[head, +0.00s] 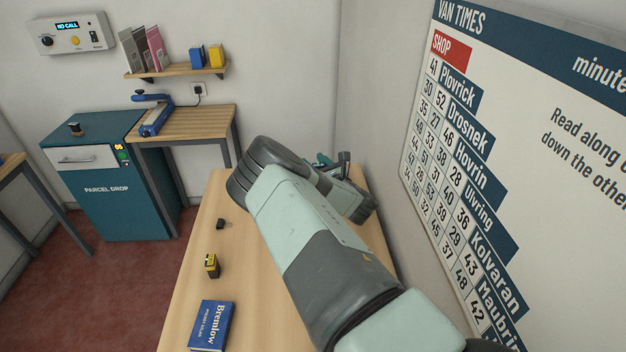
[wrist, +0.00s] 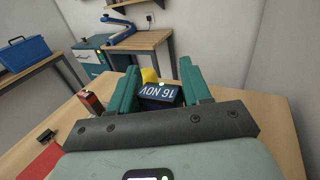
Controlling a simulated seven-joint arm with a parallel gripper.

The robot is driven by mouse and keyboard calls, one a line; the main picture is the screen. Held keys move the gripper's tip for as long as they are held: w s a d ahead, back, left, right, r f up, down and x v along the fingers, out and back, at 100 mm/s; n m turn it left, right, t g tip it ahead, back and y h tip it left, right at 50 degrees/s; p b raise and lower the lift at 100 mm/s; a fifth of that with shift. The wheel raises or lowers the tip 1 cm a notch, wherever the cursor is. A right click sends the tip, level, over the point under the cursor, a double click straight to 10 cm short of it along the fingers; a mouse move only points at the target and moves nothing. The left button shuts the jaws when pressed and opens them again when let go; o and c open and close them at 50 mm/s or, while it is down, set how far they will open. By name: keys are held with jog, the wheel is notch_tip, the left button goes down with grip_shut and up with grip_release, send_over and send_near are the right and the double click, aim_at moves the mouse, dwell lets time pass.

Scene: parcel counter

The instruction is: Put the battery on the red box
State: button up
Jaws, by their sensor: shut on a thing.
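My gripper (wrist: 160,82) shows in the wrist view, with its green fingers on either side of a dark blue block (wrist: 158,98) with white lettering, upside down, reading about 16 NOV. The fingers are shut on this block. A yellow thing (wrist: 150,75) shows just behind it; I cannot tell whether the two are joined. A flat red surface (wrist: 42,163) lies at lower left, cut by the picture edge. A small red-brown upright thing (wrist: 91,103) stands left of the fingers. I cannot tell for sure which thing is the battery. In the head view my arm hides most of the gripper.
A black clip-like thing (head: 221,224), a small black and yellow thing (head: 211,266) and a blue book (head: 212,325) lie along the counter's (head: 192,290) left side. A wall with a timetable board (head: 520,150) bounds the right. The parcel drop cabinet (head: 105,180) stands beyond.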

jog(key=s+a+r+m+t+h, duration=0.2)
jog(key=s+a+r+m+h, duration=0.3)
jog(key=s+a+r+h, duration=0.4)
jog(key=shift+y, duration=0.4)
jog(key=f, duration=0.2)
jog(key=d+f, duration=0.1)
jog(key=f, duration=0.5)
jog(key=shift+s+d, duration=0.4)
jog(key=shift+f, duration=0.2)
jog(key=o, duration=1.1)
jog(key=shift+r, duration=0.15)
